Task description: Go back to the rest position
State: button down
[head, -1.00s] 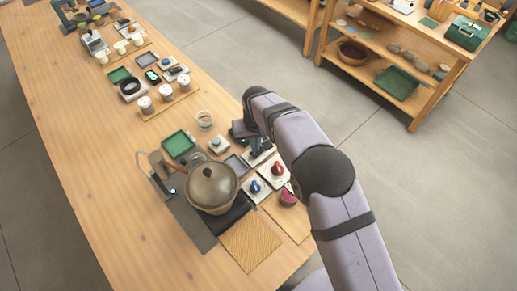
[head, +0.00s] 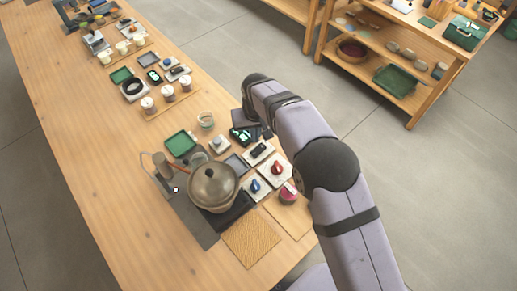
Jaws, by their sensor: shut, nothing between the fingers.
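My gripper (head: 266,132) hangs from the bent end of my purple-grey arm, above the right side of the wooden table. It is small and dark, partly hidden by my wrist, and shut with nothing held. Below and left of it stands a brown lidded pot (head: 213,187) on a dark base, clear of the gripper.
Near the gripper are a dark device with green marks (head: 240,136), a plate with a red knob (head: 277,168), a plate with a blue knob (head: 254,186) and a glass jar (head: 206,120). A green tray (head: 180,143) lies left. The table's left side (head: 95,175) is bare.

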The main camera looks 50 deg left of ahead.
jog(key=w+d+r+m, duration=0.25)
jog(key=w+d, duration=0.25)
jog(key=d, duration=0.4)
jog(key=w+d+r+m+h, duration=0.1)
jog(key=w+d+r, duration=0.3)
jog(key=d, duration=0.5)
jog(key=w+d+r+m, duration=0.2)
jog(key=w+d, duration=0.4)
jog(key=d, duration=0.3)
jog(key=s+d+r+m, duration=0.2)
jog(key=s+d+m, duration=0.1)
jog(key=d, duration=1.3)
jog(key=s+d+f+m+g, duration=0.1)
jog(key=s+d+m, duration=0.2)
jog(key=s+d, duration=0.9)
jog(key=shift+s+d+h, duration=0.2)
jog(key=shift+h, duration=0.1)
jog(key=c, duration=2.4)
grip_release()
jog(key=shift+f+m, duration=0.1)
jog(key=shift+m, duration=0.15)
jog(key=shift+c, duration=0.2)
